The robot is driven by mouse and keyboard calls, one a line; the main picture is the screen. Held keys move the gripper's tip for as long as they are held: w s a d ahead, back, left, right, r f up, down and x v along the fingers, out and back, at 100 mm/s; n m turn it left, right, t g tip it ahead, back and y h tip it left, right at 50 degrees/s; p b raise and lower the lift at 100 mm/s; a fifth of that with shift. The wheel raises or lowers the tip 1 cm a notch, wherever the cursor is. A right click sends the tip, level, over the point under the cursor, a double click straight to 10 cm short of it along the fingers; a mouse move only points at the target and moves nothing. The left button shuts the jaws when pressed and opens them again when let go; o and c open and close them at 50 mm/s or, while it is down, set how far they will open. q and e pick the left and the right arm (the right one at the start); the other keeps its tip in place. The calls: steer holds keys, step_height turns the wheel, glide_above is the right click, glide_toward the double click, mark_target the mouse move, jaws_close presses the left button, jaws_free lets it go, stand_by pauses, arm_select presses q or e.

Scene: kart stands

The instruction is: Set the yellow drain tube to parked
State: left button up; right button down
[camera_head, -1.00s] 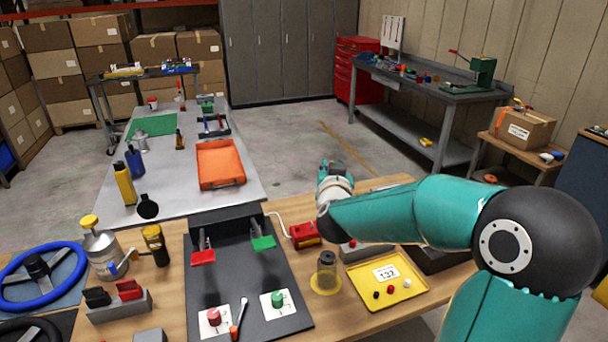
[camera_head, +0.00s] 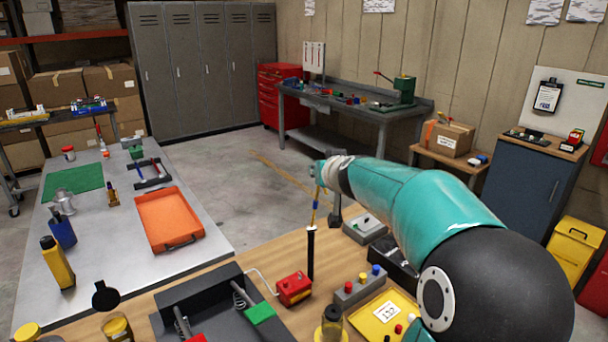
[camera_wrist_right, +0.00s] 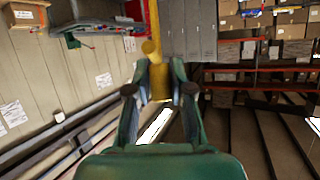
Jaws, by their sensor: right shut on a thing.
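The yellow drain tube (camera_head: 316,206) stands nearly upright in the head view, just below my right gripper (camera_head: 320,177). Its lower end is close to the top of a black post (camera_head: 311,255); I cannot tell whether they are joined. In the right wrist view the yellow tube (camera_wrist_right: 155,25) runs between the fingers of my right gripper (camera_wrist_right: 159,90), which is shut on it. A short yellow stub sticks out at its side. The fingers partly hide the tube. My left gripper is in neither current view.
A red box with a crank (camera_head: 294,289), a grey button box (camera_head: 357,288) and a yellow tray (camera_head: 377,318) stand around the post. A grey switch box (camera_head: 365,228) is behind. An orange tray (camera_head: 167,217) lies on the metal table at left. Floor beyond the wooden bench is clear.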

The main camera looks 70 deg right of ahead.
steer(key=shift+r, duration=0.15)
steer(key=c, duration=1)
jaws_free()
steer(key=shift+w, duration=0.1)
steer(key=shift+c, duration=0.2)
steer(key=v, duration=1.2)
